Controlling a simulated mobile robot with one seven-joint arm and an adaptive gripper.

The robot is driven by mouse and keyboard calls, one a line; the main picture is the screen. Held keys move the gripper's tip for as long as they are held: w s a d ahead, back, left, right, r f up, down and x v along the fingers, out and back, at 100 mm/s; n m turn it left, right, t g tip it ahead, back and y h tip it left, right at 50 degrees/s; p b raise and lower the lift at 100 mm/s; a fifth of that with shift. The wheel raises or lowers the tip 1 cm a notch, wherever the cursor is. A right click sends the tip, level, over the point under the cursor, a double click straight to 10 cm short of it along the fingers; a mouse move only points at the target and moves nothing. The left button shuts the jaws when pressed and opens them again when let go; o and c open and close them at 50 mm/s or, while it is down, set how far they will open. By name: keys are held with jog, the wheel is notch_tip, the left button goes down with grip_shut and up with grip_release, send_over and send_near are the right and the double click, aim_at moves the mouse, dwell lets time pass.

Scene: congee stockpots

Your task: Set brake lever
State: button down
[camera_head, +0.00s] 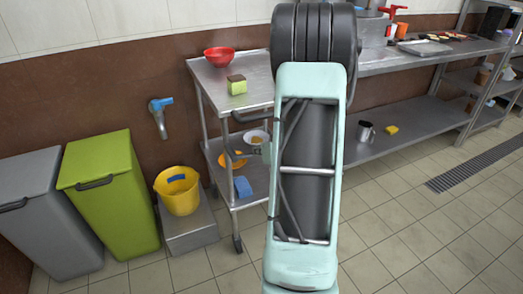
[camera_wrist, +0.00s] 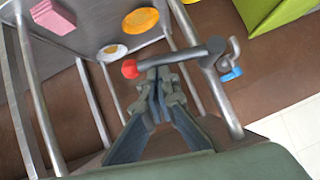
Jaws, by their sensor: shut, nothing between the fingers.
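The brake lever (camera_wrist: 185,56) is a dark bar with a red tip (camera_wrist: 130,69), fixed at its right end to a steel post of the trolley in the wrist view. My gripper (camera_wrist: 158,76) is shut and empty, its fingertips at the lever's near side between the red tip and the pivot. Whether they touch the lever I cannot tell. In the head view the metal trolley (camera_head: 203,74) stands left of my arm. My arm hides much of the trolley there, and the lever is too small to make out clearly.
A red bowl (camera_head: 219,56) and a sponge (camera_head: 236,85) sit on the trolley top. Bowls (camera_wrist: 140,20) and a pink block (camera_wrist: 52,16) lie on a trolley shelf. A yellow bucket (camera_head: 178,194), green bin (camera_head: 108,190) and wall tap (camera_head: 160,115) are to the left.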

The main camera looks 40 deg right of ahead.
jog(key=shift+f+p, duration=0.1)
jog(key=shift+p, duration=0.45)
jog(key=shift+d+f+m+y+p, duration=0.1)
jog(key=shift+f+m+y+p, duration=0.45)
jog(key=shift+p, duration=0.8)
notch_tip(320, 180, down, 6)
jog(key=a+m+t+y+p, duration=0.1)
jog(key=m+t+y+p, duration=0.1)
jog(key=m+y+p, duration=0.2)
jog(key=shift+w+a+t, duration=0.15)
jog(key=shift+a+t, duration=0.15)
jog(key=shift+a, duration=0.05)
jog(key=shift+r, duration=0.15)
dwell(0.3)
